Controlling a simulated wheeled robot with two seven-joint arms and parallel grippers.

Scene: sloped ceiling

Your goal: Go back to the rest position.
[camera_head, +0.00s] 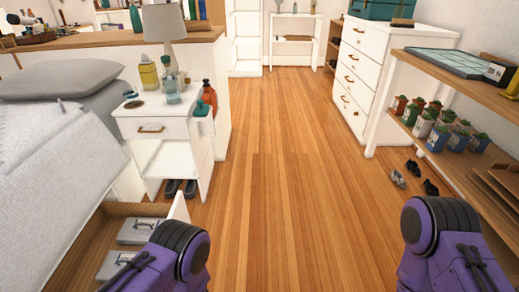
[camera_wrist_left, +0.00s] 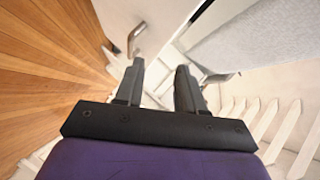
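My left gripper (camera_wrist_left: 160,76) shows in the left wrist view with its two dark fingers apart and nothing between them. Beyond its fingertips are a white panel and a metal handle (camera_wrist_left: 136,38); I cannot tell whether it touches them. In the head view my two purple arms come in at the bottom left and bottom right, and neither gripper shows there. My right gripper is out of view.
An open drawer with grey boxes (camera_head: 143,231) is at lower left, beside the bed (camera_head: 60,150). A white nightstand (camera_head: 150,129) with bottles and a lamp stands beyond it. A shelf with cans (camera_head: 437,124) is at right. The wooden floor (camera_head: 285,170) between is clear.

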